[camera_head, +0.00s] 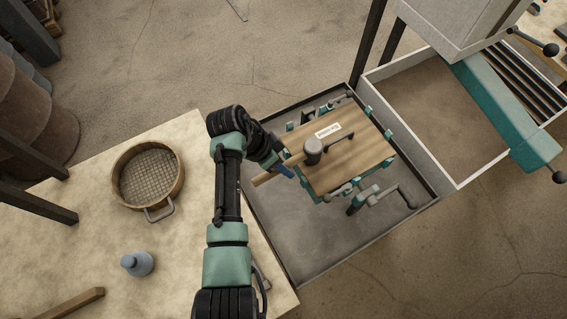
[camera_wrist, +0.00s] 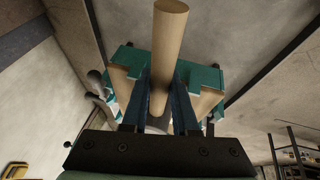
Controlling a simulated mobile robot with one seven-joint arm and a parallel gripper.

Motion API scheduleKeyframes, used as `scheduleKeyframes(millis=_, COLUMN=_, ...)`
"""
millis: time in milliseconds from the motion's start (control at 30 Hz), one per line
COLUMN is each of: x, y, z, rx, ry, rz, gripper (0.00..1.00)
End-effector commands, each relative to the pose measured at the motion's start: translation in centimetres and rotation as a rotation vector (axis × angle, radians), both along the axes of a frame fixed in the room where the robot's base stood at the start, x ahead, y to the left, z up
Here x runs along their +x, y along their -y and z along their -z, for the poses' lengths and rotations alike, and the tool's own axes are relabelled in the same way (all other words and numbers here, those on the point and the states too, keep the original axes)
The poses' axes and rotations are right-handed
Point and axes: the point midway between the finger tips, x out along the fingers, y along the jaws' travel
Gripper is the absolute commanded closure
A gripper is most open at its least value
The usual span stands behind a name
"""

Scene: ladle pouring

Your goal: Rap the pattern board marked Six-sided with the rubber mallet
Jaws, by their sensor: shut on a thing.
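The rubber mallet has a grey head (camera_head: 313,150) and a pale wooden handle (camera_head: 265,178). My gripper (camera_head: 284,170) is shut on the handle. In the wrist view the handle (camera_wrist: 170,45) runs between the two dark fingers (camera_wrist: 160,95). The wooden pattern board (camera_head: 350,158) sits in a teal frame and bears a small white label (camera_head: 328,131), too small to read. The mallet head appears over the board, just below the label in the head view. I cannot tell whether it touches the board.
The board's frame stands in a shallow grey tray (camera_head: 290,245) with crank handles (camera_head: 395,198). An open sand-coloured box (camera_head: 433,115) lies to the right.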

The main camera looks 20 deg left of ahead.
Motion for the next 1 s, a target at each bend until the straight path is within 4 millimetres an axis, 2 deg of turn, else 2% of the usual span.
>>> scheduleKeyframes(millis=33, x=0.1, y=0.0, z=0.8, rx=0.000, ry=0.002, rz=0.000, gripper=1.00)
scheduleKeyframes(millis=200, x=0.1, y=0.0, z=0.2, rx=0.000, ry=0.002, rz=0.000, gripper=1.00)
scheduleKeyframes(millis=500, x=0.1, y=0.0, z=-2.9, rx=-0.001, ry=0.002, rz=-0.001, gripper=1.00)
scheduleKeyframes(millis=833, x=0.1, y=0.0, z=-2.8, rx=-0.001, ry=0.002, rz=-0.001, gripper=1.00)
scheduleKeyframes(millis=1000, x=0.1, y=0.0, z=-4.2, rx=-0.001, ry=0.003, rz=0.000, gripper=1.00)
